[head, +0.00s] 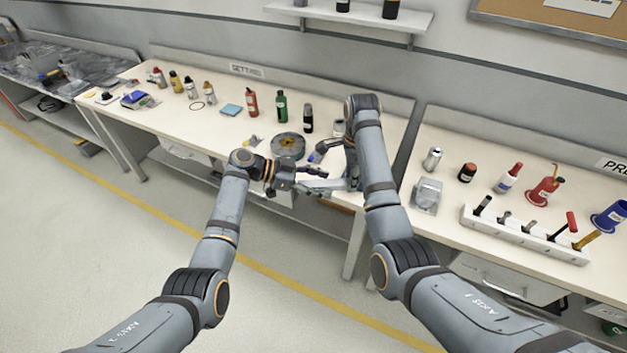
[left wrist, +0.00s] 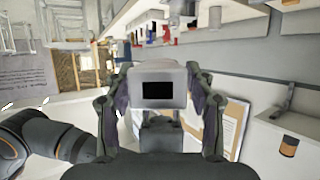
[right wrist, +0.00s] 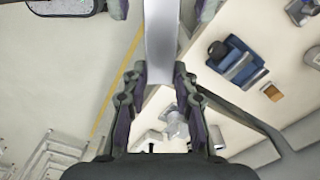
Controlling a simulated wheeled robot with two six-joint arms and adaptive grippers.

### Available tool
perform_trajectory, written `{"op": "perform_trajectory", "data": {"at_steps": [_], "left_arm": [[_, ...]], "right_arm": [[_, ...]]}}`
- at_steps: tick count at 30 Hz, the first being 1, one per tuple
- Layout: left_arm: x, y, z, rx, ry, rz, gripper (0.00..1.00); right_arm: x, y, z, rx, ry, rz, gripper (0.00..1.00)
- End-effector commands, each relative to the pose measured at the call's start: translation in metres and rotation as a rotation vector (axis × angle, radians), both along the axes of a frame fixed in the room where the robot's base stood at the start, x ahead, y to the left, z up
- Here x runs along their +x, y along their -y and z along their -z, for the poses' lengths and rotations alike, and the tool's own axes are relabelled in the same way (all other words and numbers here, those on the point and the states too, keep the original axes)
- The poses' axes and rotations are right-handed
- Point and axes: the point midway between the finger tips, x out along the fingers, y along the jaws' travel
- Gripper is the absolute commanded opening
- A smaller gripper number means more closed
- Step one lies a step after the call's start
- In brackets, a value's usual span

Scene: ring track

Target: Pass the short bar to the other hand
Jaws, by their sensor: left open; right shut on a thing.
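The short bar (head: 318,187) is light grey and is held level in the air in front of the left bench. My right gripper (head: 347,184) is shut on one end of it; in the right wrist view the bar (right wrist: 161,35) runs up from between the right fingers (right wrist: 160,78). My left gripper (head: 310,179) is open at the other end. In the left wrist view the bar's squared end (left wrist: 158,68), with a dark opening, lies between the spread left fingers (left wrist: 158,100). Whether they touch it cannot be told.
The left bench (head: 215,118) carries bottles and a round dark green-grey disc (head: 288,146) close behind my grippers. The right bench (head: 440,222) holds a white tool rack (head: 525,236) and several bottles. Open floor (head: 110,240) lies in front.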

Motion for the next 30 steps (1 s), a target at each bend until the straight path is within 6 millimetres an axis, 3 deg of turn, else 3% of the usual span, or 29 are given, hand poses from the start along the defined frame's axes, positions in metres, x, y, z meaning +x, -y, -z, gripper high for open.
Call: {"op": "perform_trajectory", "data": {"at_steps": [5,16,18,19,21,24,30], "left_arm": [[0.0,-0.0001,-0.0002,0.0,0.0,0.0,0.52],[0.0,-0.0005,-0.0002,0.0,0.0,0.0,0.02],[0.0,-0.0005,-0.0002,0.0,0.0,0.0,0.0],[0.0002,-0.0004,-0.0006,-0.001,0.0,0.0,0.0],[0.0002,-0.0004,-0.0006,0.0,0.0,0.0,0.0],[0.0001,-0.0004,-0.0006,-0.001,0.0,0.0,0.0],[0.0001,-0.0004,-0.0006,-0.001,0.0,0.0,0.0]], "right_arm": [[0.0001,-0.0002,-0.0003,0.0,0.001,0.0,0.0],[0.0001,-0.0001,-0.0003,0.0,0.0,0.0,0.0],[0.0,-0.0001,-0.0003,0.0,0.0,0.0,0.0],[0.0,-0.0001,-0.0003,0.0,0.0,0.0,0.32],[0.0,-0.0001,-0.0003,0.0,0.0,0.0,0.41],[0.0,-0.0001,-0.0002,0.0,0.0,0.0,0.54],[0.0,-0.0001,-0.0001,0.0,0.0,0.0,0.54]]}}
